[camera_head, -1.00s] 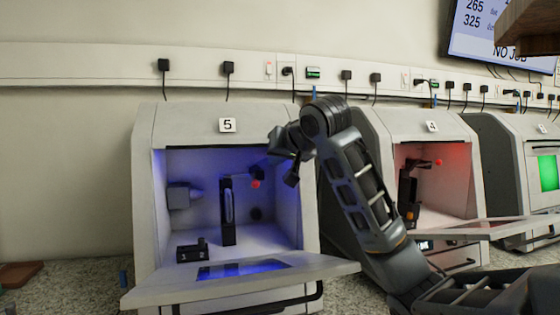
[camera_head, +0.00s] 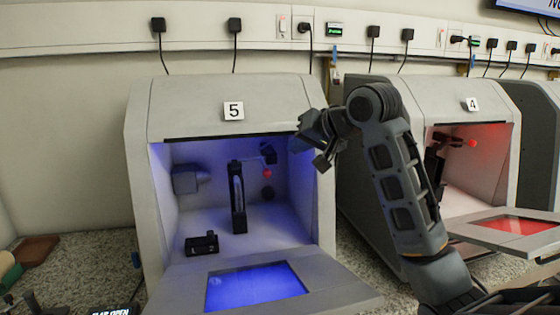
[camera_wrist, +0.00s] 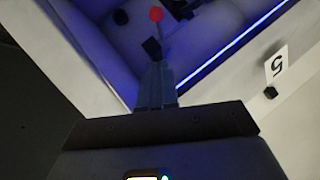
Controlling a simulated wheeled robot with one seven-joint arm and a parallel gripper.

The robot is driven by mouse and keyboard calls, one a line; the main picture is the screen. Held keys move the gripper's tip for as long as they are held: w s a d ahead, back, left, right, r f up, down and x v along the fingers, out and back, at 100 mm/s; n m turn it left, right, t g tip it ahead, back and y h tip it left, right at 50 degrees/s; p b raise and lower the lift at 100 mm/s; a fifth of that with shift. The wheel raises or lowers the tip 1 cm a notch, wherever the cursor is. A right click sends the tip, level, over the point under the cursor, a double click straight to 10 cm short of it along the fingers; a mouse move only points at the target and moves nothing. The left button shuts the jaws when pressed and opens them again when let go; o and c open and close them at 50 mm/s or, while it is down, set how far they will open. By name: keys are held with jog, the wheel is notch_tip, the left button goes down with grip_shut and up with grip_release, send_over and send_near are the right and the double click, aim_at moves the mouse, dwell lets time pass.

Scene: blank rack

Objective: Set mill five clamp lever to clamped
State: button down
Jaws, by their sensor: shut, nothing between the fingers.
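Mill five (camera_head: 185,120) stands open, with a white "5" label above a blue-lit chamber. Its clamp lever ends in a red ball knob (camera_head: 267,173) at the right rear of the chamber. The ball also shows at the top of the wrist view (camera_wrist: 156,14), with a dark block (camera_wrist: 151,47) between it and my fingertips. My gripper (camera_wrist: 158,66) is shut and empty, pointing into the chamber towards the lever. In the head view my wrist is at the opening's upper right edge. Whether my fingertips touch the dark block or lever I cannot tell.
A dark upright fixture (camera_head: 238,197) and a small black block (camera_head: 202,244) stand inside the chamber. The lowered door (camera_head: 340,290) juts out in front. Mill four (camera_head: 410,102), red-lit and open, stands to the right behind my arm.

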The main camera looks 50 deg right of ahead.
jog(key=w+f+p, duration=0.1)
jog(key=w+f, duration=0.4)
jog(key=f, duration=0.1)
jog(key=shift+w+a, duration=0.25)
jog(key=shift+a, duration=0.15)
